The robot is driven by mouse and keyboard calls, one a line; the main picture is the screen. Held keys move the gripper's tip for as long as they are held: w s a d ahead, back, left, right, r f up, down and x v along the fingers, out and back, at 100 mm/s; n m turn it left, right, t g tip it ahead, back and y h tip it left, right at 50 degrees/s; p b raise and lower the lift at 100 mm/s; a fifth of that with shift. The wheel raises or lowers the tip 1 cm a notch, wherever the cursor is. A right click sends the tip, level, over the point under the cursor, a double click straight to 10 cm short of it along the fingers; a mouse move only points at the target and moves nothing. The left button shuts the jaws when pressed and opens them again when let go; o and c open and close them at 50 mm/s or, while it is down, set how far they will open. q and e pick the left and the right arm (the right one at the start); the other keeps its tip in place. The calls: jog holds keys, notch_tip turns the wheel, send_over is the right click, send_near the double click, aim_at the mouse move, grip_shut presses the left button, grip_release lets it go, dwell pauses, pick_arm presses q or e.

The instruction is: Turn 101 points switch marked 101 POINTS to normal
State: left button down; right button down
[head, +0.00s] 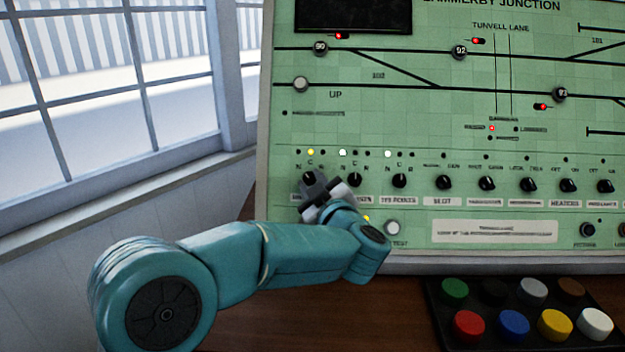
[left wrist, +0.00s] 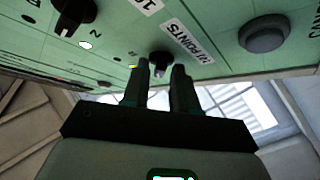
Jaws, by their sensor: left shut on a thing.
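The leftmost points switch on the green panel is a small black knob (head: 308,177), under lamps marked N, C and R. Its middle lamp (head: 310,152) glows yellow. My left gripper (head: 315,187) is at this knob, covering much of its label in the head view. In the left wrist view the knob (left wrist: 160,60) sits between the tips of the gripper fingers (left wrist: 160,72), which are shut on it. The label beside it (left wrist: 187,42) reads POINTS; its number is hard to read. The knob's pointing direction is mostly hidden. My right gripper is not in view.
Another points knob (head: 400,181) and further knobs stand in a row to the right. A round white button (head: 393,228) lies below my gripper's right side. A black tray (head: 436,318) of coloured buttons is on the desk at lower right. A window is at left.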

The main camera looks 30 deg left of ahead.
pick_arm(q)
jog(key=shift+r+n+g, duration=0.2)
jog(key=shift+n+g, duration=0.3)
jog(key=shift+n, duration=0.3)
jog(key=c, duration=1.2)
grip_release()
jog(key=shift+o, duration=0.2)
jog(key=shift+w+f, duration=0.1)
jog(key=p+v, duration=0.2)
jog(key=v, duration=1.4)
jog(key=shift+d+f, duration=0.15)
